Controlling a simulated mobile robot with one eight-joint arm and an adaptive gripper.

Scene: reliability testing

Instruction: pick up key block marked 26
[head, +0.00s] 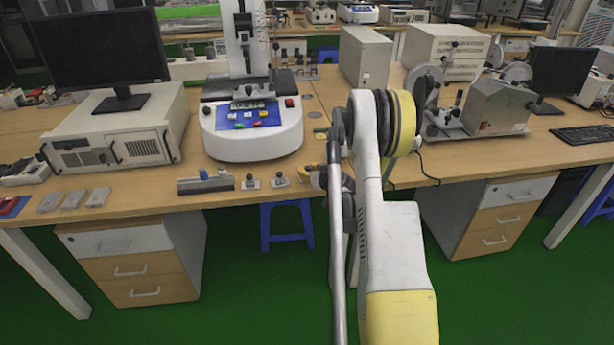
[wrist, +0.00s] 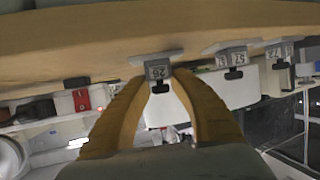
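The key block marked 26 (wrist: 157,70) appears upside down in the wrist view, with a grey base plate, a dark knob and its number facing me. It rests at the wooden table's edge. My gripper (wrist: 160,78) has its two tan fingers on either side of the block, their tips very close to its sides. The fingers look open around it; firm contact is not visible. In the head view my gripper (head: 318,178) is low at the table's front edge, right of two small grey blocks (head: 265,182). The number 26 cannot be read there.
More numbered blocks (wrist: 235,57) stand to the right in the wrist view. In the head view, a white and blue machine (head: 250,135) stands behind the blocks, with a grey bar-shaped fixture (head: 205,183) to their left. A machine with a wheel (head: 490,108) stands at right.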

